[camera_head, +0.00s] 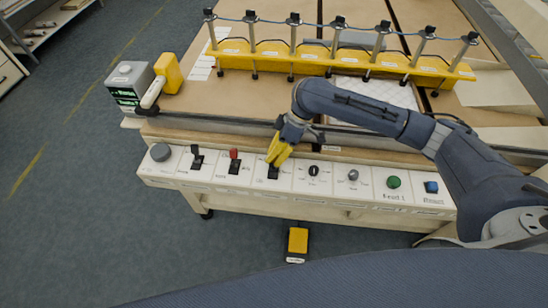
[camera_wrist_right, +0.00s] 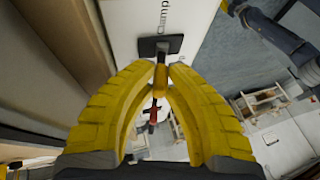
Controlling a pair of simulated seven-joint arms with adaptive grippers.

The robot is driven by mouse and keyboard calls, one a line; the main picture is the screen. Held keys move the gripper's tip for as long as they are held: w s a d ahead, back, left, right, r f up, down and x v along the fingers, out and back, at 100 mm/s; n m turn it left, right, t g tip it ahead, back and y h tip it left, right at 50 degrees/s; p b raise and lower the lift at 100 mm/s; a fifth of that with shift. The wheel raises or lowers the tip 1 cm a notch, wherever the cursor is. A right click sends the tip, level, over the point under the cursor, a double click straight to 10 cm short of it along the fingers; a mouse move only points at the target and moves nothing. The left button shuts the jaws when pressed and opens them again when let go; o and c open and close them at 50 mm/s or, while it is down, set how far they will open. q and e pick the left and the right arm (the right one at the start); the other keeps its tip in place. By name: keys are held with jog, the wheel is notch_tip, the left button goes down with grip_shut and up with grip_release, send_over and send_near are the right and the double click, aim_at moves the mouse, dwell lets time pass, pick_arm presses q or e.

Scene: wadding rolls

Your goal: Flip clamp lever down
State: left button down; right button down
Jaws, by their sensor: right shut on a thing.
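The clamp lever's black base plate (camera_head: 273,172) sits on the white control panel (camera_head: 325,182), just below my right gripper (camera_head: 277,158). In the right wrist view the black plate (camera_wrist_right: 174,44) lies beside a "Clamp" label. My right gripper's yellow fingers (camera_wrist_right: 161,72) close together at the plate, shut on the clamp lever. The fingers cover most of the lever, so its exact tilt cannot be told. My left gripper is not in view.
A red-tipped lever (camera_head: 234,155) and a black lever (camera_head: 196,155) stand to the left on the panel. A black knob (camera_head: 313,170), a grey knob (camera_head: 353,175), a green button (camera_head: 393,182) and a blue button (camera_head: 431,187) lie to the right. A yellow rack (camera_head: 340,62) stands behind.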

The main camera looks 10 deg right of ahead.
dwell(0.3)
jog(key=c, duration=1.4)
grip_release()
jog(key=shift+w, duration=0.1)
jog(key=v, duration=1.2)
jog(key=shift+d+f, duration=0.15)
jog(key=shift+d, duration=0.05)
